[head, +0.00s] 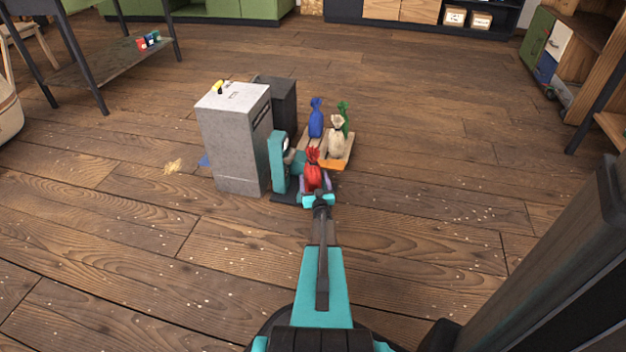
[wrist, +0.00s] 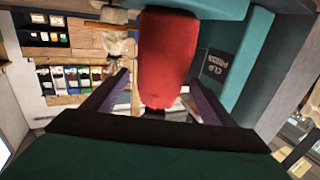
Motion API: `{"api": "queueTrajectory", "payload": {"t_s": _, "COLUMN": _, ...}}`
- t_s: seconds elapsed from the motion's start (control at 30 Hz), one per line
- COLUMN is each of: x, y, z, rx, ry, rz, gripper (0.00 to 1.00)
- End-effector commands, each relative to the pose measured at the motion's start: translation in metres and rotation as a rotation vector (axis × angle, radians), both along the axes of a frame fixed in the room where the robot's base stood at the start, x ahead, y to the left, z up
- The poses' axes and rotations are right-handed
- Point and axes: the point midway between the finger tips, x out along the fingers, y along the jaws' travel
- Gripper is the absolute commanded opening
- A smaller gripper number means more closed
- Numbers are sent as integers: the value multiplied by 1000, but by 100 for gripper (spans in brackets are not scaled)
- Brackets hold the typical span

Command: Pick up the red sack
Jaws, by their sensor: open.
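The red sack (head: 313,175) has a tied neck and sits by the teal machine (head: 278,163) at the grey cabinet. In the wrist view, which looks upside down, the red sack (wrist: 168,52) fills the upper middle, its neck toward the bottom. Its broad end meets a teal surface. My gripper (head: 317,187) reaches the sack from the near side. In the wrist view my gripper (wrist: 157,82) has its two fingers apart, one on each side of the sack. Whether either finger touches it, I cannot tell.
A wooden pallet (head: 348,150) behind the red sack carries a blue sack (head: 316,120), a green sack (head: 344,112) and a cream sack (head: 336,138). The tall grey cabinet (head: 232,135) stands close on the left. The floor to the right is open.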

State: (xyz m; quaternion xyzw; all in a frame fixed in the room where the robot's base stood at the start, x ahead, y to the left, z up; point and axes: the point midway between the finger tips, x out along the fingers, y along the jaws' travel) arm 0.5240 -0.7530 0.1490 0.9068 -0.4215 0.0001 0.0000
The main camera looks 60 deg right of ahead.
Motion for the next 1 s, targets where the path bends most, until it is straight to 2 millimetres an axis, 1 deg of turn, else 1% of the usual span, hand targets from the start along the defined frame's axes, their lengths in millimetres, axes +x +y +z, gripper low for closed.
{"api": "queueTrajectory", "payload": {"t_s": 0.03, "x": 4, "y": -4, "z": -3, "rx": -1, "ry": -1, "rz": 0, "gripper": 78}}
{"api": "queueTrajectory", "payload": {"t_s": 0.23, "x": 17, "y": -19, "z": -7, "rx": -1, "ry": -1, "rz": 0, "gripper": 78}}
{"api": "queueTrajectory", "payload": {"t_s": 0.43, "x": 29, "y": -33, "z": -5, "rx": 0, "ry": 0, "rz": 0, "gripper": 78}}
{"api": "queueTrajectory", "payload": {"t_s": 1.0, "x": 30, "y": -35, "z": -3, "rx": 0, "ry": 0, "rz": -1, "gripper": 78}}
